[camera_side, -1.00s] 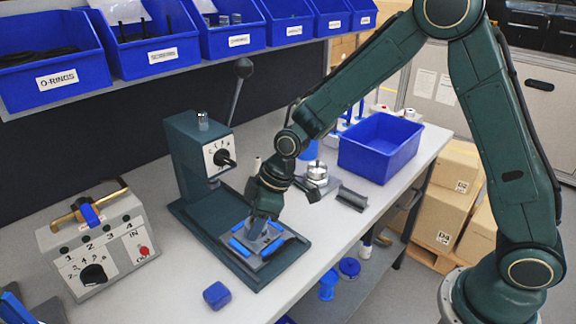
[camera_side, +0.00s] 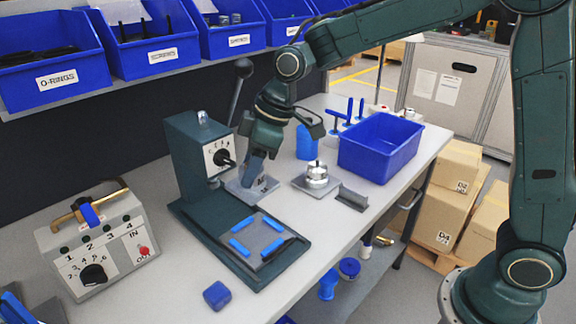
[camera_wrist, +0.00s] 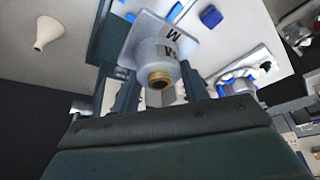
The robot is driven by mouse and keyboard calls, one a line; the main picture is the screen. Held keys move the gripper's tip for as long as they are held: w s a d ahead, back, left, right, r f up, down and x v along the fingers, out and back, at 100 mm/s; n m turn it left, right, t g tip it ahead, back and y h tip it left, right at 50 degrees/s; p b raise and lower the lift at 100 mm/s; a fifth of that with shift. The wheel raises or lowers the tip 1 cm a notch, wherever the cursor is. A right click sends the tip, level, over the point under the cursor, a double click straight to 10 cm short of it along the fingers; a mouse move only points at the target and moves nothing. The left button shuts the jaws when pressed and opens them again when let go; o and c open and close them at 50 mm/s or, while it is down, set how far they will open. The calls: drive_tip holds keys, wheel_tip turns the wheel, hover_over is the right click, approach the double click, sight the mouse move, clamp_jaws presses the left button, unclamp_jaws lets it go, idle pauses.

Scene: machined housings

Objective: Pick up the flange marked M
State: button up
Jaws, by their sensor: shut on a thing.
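The flange marked M (camera_wrist: 168,52) is a grey square plate with a round hub and a brass-coloured ring at the hub's end. The letter M shows on both plate and hub in the wrist view. My gripper (camera_side: 259,177) is shut on it, one finger on each side of the hub. In the side view the flange (camera_side: 245,190) is held beside the press, at the right of its column and behind the fixture. The fixture (camera_side: 258,243) with blue pads on the press base is empty.
The dark green press (camera_side: 187,150) stands left of my gripper. A silver part on a square plate (camera_side: 317,177), a grey angled block (camera_side: 352,196) and a blue bin (camera_side: 385,150) are to the right. A control box (camera_side: 100,240) and blue block (camera_side: 216,295) are in front.

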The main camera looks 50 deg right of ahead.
drive_tip(key=shift+r, duration=3.1)
